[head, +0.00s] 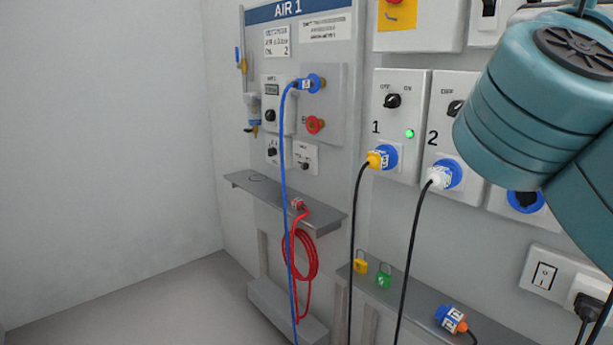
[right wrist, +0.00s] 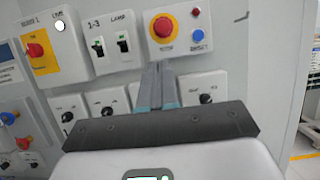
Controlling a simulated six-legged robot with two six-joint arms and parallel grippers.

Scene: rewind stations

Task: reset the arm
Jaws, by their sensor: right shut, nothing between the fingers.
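My right gripper (right wrist: 158,70) shows in the right wrist view with its two grey fingers together and nothing between them. Its fingertips appear just below a grey box (right wrist: 182,54) carrying a large red mushroom button (right wrist: 164,27) on a yellow ring. To the right of that button is a blue button (right wrist: 197,35) with a small label under it, and a small red one (right wrist: 196,11) above. I cannot tell how far the fingertips are from the box. In the head view a teal link of my arm fills the upper right; no gripper shows there.
Lower switch boxes (right wrist: 205,90) flank the fingers. The head view shows the AIR 1 panel (head: 335,60) with a blue hose (head: 284,180), plugged sockets (head: 385,157) with black cables, and a shelf (head: 415,298) with padlocks and a loose plug. Open floor (head: 130,310) lies at left.

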